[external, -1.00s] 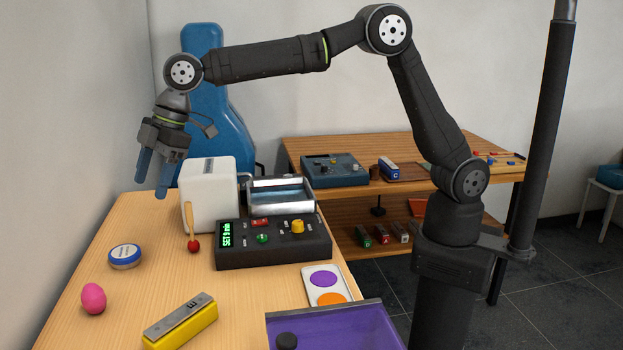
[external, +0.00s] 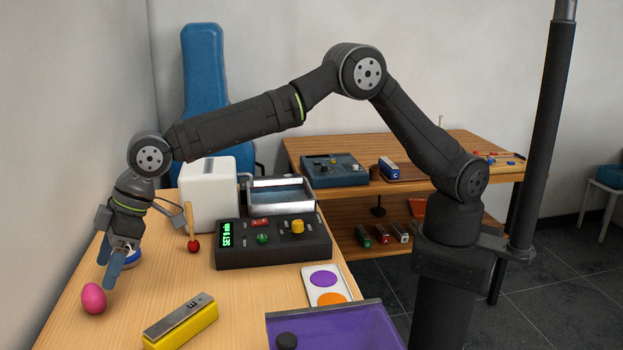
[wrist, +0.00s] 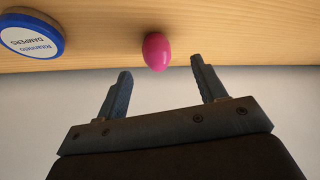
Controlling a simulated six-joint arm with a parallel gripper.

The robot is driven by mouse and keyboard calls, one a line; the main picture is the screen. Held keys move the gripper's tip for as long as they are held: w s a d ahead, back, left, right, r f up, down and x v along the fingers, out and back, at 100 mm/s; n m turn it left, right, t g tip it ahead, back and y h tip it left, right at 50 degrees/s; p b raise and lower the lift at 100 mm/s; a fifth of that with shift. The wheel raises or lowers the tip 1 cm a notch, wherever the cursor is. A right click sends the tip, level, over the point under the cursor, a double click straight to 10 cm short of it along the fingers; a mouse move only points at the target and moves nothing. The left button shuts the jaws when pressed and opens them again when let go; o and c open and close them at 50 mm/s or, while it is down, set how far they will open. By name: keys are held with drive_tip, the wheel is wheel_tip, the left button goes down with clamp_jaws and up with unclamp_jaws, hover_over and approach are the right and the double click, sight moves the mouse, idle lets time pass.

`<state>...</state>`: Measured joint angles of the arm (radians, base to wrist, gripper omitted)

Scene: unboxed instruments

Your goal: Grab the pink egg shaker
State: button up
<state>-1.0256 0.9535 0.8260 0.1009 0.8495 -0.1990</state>
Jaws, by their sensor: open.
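The pink egg shaker (external: 93,298) rests on the wooden table at the front left in the external view. It also shows in the wrist view (wrist: 157,51), ahead of the fingertips and sideways between the two finger lines. My gripper (external: 107,276) is open and empty, its blue-grey fingers pointing down just behind and above the egg. In the wrist view my gripper (wrist: 160,75) has its fingers spread wide, with the egg beyond them and no contact visible.
A round blue-and-white tin (wrist: 30,35) lies near the egg, partly behind my gripper in the external view. A yellow harmonica-like block (external: 181,322) lies right of the egg. A red-headed mallet (external: 193,245), a white box (external: 207,195) and a black control box (external: 270,248) stand farther back.

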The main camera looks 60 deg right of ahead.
sight(96, 293)
drive_tip(key=shift+w+x, duration=0.15)
drive_tip(key=shift+x, duration=1.55)
drive_tip(key=shift+w+x, duration=0.15)
drive_tip(key=shift+x, duration=1.6)
drive_tip(key=shift+c, duration=0.2)
drive_tip(key=c, duration=1)
